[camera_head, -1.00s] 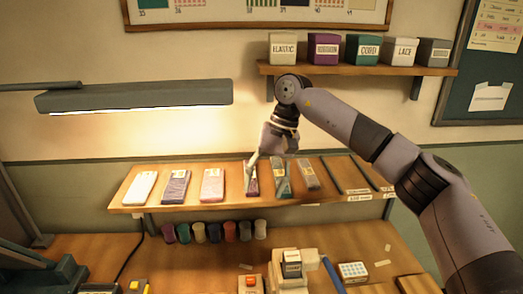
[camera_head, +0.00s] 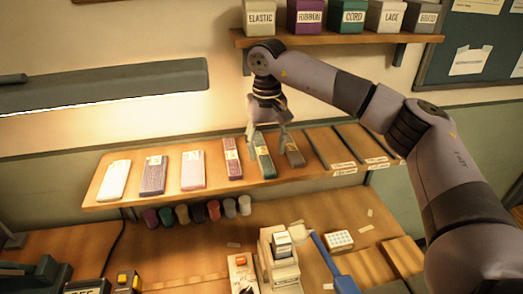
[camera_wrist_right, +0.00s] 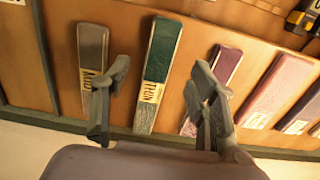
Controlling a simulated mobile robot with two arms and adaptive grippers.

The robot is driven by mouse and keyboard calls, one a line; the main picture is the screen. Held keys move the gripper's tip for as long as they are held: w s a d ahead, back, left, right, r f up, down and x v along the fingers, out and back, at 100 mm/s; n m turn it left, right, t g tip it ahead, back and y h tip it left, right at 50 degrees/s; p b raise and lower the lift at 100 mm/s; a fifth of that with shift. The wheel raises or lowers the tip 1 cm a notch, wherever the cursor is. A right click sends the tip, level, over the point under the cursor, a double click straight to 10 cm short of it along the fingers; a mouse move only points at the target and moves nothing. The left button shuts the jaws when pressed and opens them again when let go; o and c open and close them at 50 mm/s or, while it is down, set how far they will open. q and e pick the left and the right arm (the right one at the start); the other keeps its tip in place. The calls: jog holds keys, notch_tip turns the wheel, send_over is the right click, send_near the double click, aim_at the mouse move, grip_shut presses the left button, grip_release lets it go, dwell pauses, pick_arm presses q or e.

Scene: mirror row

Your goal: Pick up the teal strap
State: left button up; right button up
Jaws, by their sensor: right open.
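The teal strap (camera_head: 264,162) lies on the sloped display shelf, between a purple strap (camera_head: 232,160) and a grey strap (camera_head: 293,152). In the right wrist view the teal strap (camera_wrist_right: 162,50) has a pale printed label band and a pale lower end. My right gripper (camera_head: 268,143) is open and empty over the strap's upper end. In the right wrist view the open fingers (camera_wrist_right: 161,72) stand on either side of the strap, apart from it. My left gripper is out of view.
A white (camera_head: 114,180), a dark violet (camera_head: 153,175) and a pink strap (camera_head: 192,170) lie farther left on the display shelf (camera_head: 215,190). Several spools hang below it. Labelled boxes stand on the upper shelf (camera_head: 330,38). A lamp (camera_head: 105,88) juts in at left.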

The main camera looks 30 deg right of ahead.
aim_at(266, 163)
notch_tip(266, 163, down, 4)
jog(key=shift+s+r+p, duration=0.1)
jog(key=shift+r+p, duration=0.1)
jog(key=shift+p, duration=0.4)
jog(key=shift+f, duration=0.25)
jog(key=shift+c, duration=0.4)
jog(key=shift+c, duration=1.3)
jog(key=c, duration=0.9)
